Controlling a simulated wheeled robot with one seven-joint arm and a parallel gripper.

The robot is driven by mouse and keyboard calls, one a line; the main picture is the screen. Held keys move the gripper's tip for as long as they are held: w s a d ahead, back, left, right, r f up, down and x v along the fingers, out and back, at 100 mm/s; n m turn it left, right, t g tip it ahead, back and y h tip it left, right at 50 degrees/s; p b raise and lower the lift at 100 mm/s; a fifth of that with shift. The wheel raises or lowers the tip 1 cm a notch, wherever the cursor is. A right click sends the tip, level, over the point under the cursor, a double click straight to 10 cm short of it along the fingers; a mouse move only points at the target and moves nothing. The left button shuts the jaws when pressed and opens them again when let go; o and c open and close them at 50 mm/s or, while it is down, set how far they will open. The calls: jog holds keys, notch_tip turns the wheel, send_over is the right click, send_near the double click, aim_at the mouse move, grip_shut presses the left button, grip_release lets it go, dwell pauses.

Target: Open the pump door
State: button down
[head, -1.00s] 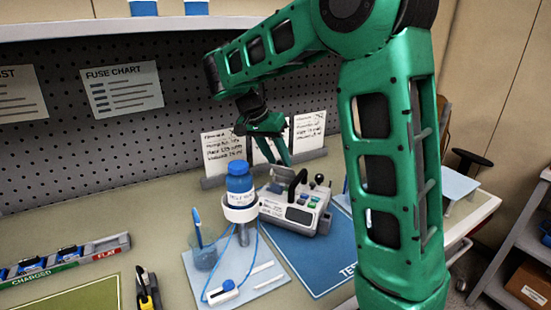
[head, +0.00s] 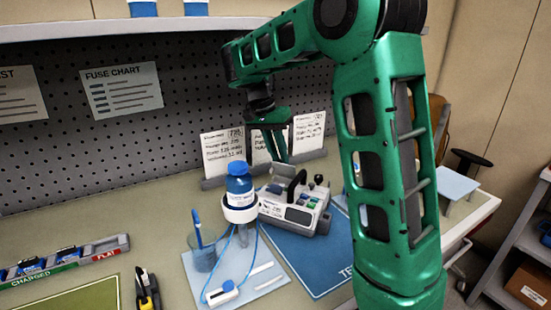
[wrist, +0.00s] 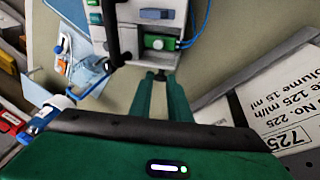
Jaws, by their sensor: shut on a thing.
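The pump (head: 293,209) is a pale box with a dark carry handle, standing on a blue mat at the middle of the bench. In the wrist view the pump (wrist: 140,12) is at the top, with a green part (wrist: 157,43) and blue tubing showing at its near side. My gripper (head: 281,160) reaches down behind the pump in the head view. In the wrist view my gripper (wrist: 159,75) has its fingertips close together at the pump's near edge, shut on what appears to be the pump door (wrist: 148,58). The exact contact is hard to see.
Written cards (head: 222,150) stand behind, before the pegboard. The blue mat (head: 318,262) has bare room in front.

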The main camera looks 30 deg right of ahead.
jog(key=shift+w+d+f+n+g+y, duration=0.2)
jog(key=shift+w+d+g+y, duration=0.25)
jog(key=shift+d+g+y, duration=0.45)
jog(key=shift+w+d+f+n+g+y, duration=0.2)
jog(key=shift+w+d+g+y, duration=0.3)
jog(key=shift+y, duration=0.6)
jog(key=shift+w+d+f+n+g+y, duration=0.1)
jog(key=shift+w+d+f+g+y, duration=0.25)
jog(key=shift+d+g+y, duration=0.55)
jog(key=shift+a, duration=0.2)
jog(key=c, duration=1.7)
grip_release()
jog(key=shift+o, duration=0.2)
jog(key=shift+a+r, duration=0.1)
